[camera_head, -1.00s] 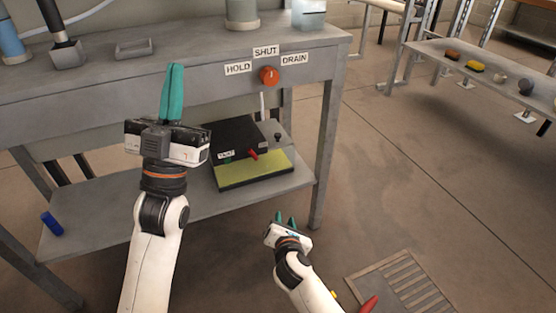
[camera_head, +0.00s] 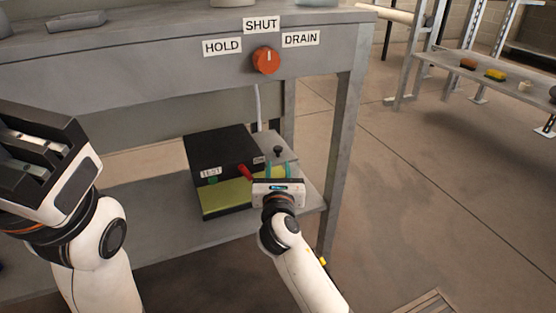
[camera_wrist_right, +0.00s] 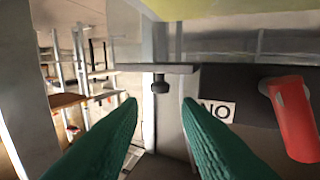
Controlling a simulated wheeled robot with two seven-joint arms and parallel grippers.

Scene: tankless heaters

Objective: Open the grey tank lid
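The tank unit sits on the lower shelf, with a black box (camera_head: 218,150) at left and a grey lid (camera_head: 268,140) at right. A small black knob (camera_head: 278,150) stands on the grey lid. My right gripper (camera_head: 278,165) is open in front of the lid, with the knob just beyond its teal fingers. In the right wrist view the knob (camera_wrist_right: 160,84) shows between the spread fingertips (camera_wrist_right: 158,102), apart from both.
A red lever (camera_head: 245,171) is close left of my right gripper; it also shows in the wrist view (camera_wrist_right: 295,118). The bench (camera_head: 150,55) overhangs the tank, with an orange knob (camera_head: 266,60) on its front. A bench leg (camera_head: 342,150) stands at right. Open floor lies farther right.

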